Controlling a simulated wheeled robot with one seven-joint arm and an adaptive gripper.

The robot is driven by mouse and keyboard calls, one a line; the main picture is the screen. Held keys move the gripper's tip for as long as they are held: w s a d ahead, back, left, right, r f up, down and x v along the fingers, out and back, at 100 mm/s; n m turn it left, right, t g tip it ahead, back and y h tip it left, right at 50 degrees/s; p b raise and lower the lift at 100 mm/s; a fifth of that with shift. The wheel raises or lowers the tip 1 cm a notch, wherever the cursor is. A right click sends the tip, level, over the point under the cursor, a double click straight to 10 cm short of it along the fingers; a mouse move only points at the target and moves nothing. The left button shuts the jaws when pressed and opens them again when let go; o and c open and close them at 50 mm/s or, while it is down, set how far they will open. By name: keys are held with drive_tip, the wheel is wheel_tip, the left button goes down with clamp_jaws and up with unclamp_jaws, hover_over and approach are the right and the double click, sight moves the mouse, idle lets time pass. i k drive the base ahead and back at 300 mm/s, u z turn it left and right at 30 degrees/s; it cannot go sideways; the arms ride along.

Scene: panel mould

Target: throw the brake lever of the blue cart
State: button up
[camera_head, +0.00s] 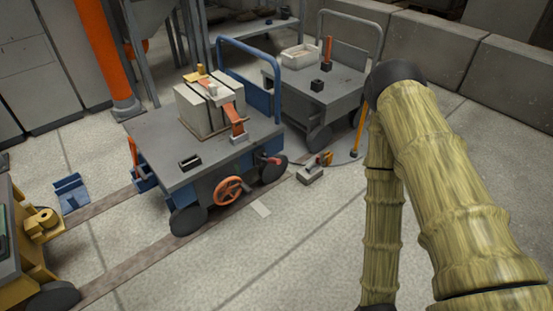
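The blue cart (160,137) stands left of centre, with a grey top, a blue push handle (251,46) and dark wheels. A short lever with a red grip (271,160) sticks out low on its side by the right wheel. An orange upright lever (133,151) shows at its left end. I cannot tell for sure which is the brake lever. An orange handwheel (228,190) sits between the wheels. My arm rises on the right, apart from the cart, and its forearm runs down out of the picture. My gripper is not in view.
A strapped pale block (197,110) sits on the cart. A grey cart (330,91) stands behind right. A small floor block with a yellow piece (311,173) lies right of the blue cart. A yellow cart (35,262) is at lower left. The floor in front is clear.

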sight(278, 161)
drive_tip(key=z, duration=1.25)
drive_tip(key=i, duration=0.35)
drive_tip(key=u, duration=2.4)
